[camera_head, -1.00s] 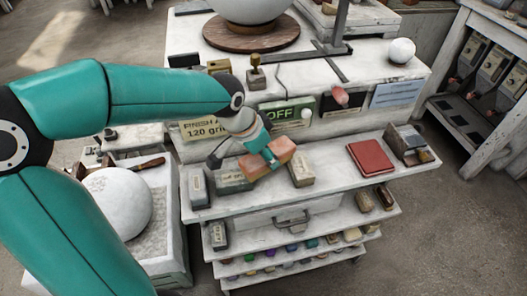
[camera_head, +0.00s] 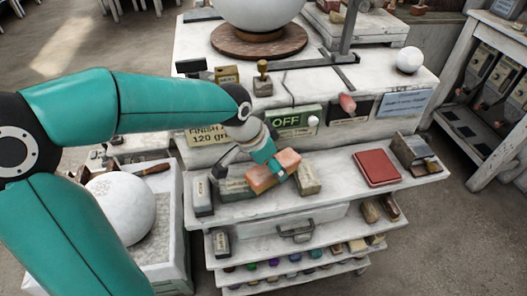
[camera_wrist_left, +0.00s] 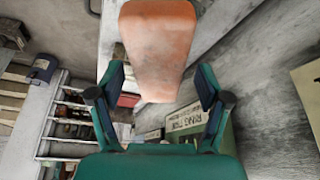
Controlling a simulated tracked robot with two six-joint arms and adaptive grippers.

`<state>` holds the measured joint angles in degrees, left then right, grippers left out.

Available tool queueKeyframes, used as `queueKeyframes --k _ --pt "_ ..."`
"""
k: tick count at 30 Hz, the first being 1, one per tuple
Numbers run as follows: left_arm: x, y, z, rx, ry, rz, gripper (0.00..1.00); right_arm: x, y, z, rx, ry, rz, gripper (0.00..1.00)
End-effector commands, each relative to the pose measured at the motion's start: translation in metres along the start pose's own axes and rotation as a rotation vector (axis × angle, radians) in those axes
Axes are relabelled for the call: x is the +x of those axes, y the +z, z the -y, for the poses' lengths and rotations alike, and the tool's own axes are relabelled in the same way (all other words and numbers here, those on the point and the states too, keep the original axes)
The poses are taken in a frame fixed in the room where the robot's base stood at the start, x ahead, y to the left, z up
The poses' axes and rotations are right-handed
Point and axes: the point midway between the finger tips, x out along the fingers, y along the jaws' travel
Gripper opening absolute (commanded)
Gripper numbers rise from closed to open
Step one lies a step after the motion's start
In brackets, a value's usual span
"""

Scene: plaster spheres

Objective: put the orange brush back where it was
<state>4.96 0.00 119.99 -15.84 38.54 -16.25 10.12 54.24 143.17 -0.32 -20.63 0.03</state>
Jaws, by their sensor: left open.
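The orange brush (camera_head: 261,178) shows as an orange block at the upper shelf, between a green-grey box (camera_head: 234,187) and a beige box (camera_head: 309,180). My left gripper (camera_head: 266,152) is right over it, its teal finger crossing the block. In the left wrist view the brush (camera_wrist_left: 158,45) lies between and beyond the fingertips of the open gripper (camera_wrist_left: 160,88), with a gap on each side. Its underside is hidden, so I cannot tell whether it rests on the shelf. My right gripper is not in view.
A grey block (camera_head: 203,196) stands at the shelf's left end. A red block (camera_head: 377,167) and a metal holder (camera_head: 414,153) are at the right, with bare shelf (camera_head: 340,172) before them. Signs and a green OFF panel (camera_head: 290,121) stand behind.

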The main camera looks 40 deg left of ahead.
Motion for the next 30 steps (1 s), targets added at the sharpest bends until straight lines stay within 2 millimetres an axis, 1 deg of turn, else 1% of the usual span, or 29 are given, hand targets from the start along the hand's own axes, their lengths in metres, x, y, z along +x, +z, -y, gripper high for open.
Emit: queueKeyframes --k 4,5,6,8,15,18,21,25,30 --pt "-0.013 -0.006 0.000 0.000 0.000 0.000 0.77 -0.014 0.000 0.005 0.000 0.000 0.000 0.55" --pt "-0.016 -0.006 0.000 0.000 -0.001 -0.001 0.77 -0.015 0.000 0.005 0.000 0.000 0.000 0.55" --pt "-0.021 -0.006 0.001 0.000 -0.003 -0.006 0.77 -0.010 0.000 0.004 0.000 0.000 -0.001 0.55" --pt "-0.033 -0.005 0.001 -0.001 -0.003 -0.007 0.77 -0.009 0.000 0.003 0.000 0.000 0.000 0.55" --pt "-0.086 -0.005 0.001 0.000 -0.003 -0.007 0.77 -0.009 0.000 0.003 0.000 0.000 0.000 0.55" --pt "-0.104 -0.005 0.000 0.000 -0.001 -0.006 0.77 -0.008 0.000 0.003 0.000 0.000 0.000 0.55" --pt "-0.117 -0.005 0.000 0.000 -0.001 -0.003 0.77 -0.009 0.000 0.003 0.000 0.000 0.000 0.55" --pt "-0.127 -0.004 0.000 0.000 0.000 -0.002 0.77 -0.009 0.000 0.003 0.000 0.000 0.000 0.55" --pt "-0.130 -0.004 0.000 0.000 0.000 0.000 0.77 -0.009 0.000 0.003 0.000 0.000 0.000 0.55"
